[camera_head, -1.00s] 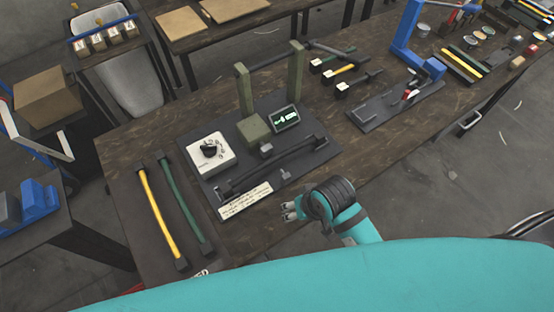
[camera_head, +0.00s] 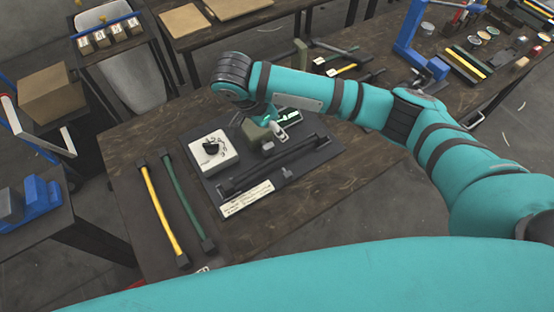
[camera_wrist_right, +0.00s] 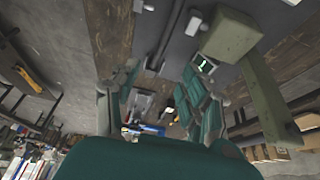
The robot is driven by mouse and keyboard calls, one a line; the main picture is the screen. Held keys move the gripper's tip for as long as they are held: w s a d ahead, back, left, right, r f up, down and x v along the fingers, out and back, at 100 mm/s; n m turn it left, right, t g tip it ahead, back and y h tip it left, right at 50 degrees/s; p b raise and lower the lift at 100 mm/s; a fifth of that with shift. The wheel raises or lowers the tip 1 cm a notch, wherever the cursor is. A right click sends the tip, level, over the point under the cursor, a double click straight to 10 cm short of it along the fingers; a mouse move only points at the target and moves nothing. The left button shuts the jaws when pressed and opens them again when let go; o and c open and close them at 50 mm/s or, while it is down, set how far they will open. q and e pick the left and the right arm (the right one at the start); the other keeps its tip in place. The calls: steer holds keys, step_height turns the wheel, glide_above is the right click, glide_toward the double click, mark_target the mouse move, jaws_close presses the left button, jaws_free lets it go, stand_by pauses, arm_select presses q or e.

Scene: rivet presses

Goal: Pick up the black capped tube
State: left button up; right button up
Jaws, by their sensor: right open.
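The black capped tube (camera_head: 270,165) lies across the front of the dark grey press plate (camera_head: 222,202), behind a white label strip (camera_head: 247,197). My right gripper (camera_head: 280,128) hangs beside the green block (camera_head: 255,131) and the small display (camera_head: 290,115), behind the tube and apart from it. In the right wrist view my right gripper (camera_wrist_right: 157,88) has its fingers spread with nothing held between them. My left gripper is not in view.
A yellow tube (camera_head: 160,212) and a green tube (camera_head: 185,205) lie left of the plate. The green press post (camera_wrist_right: 265,100) rises close to my right gripper. The table's front right is clear.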

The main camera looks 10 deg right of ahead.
steer(key=b, duration=0.4)
glide_toward(291, 150)
steer(key=shift+d+f, duration=0.4)
steer(key=shift+d, duration=0.05)
steer(key=x, duration=0.3)
steer(key=shift+w+d, duration=0.1)
steer(key=shift+d, duration=0.1)
steer(key=shift+a+p+x, duration=0.15)
steer(key=shift+p+x, duration=0.15)
steer(key=shift+x, duration=1.2)
steer(key=shift+a+p+x, duration=0.15)
steer(key=shift+p+x, duration=0.1)
steer(key=shift+x, duration=1.25)
steer(key=shift+f, duration=0.15)
steer(key=shift+c, duration=0.2)
jaws_close()
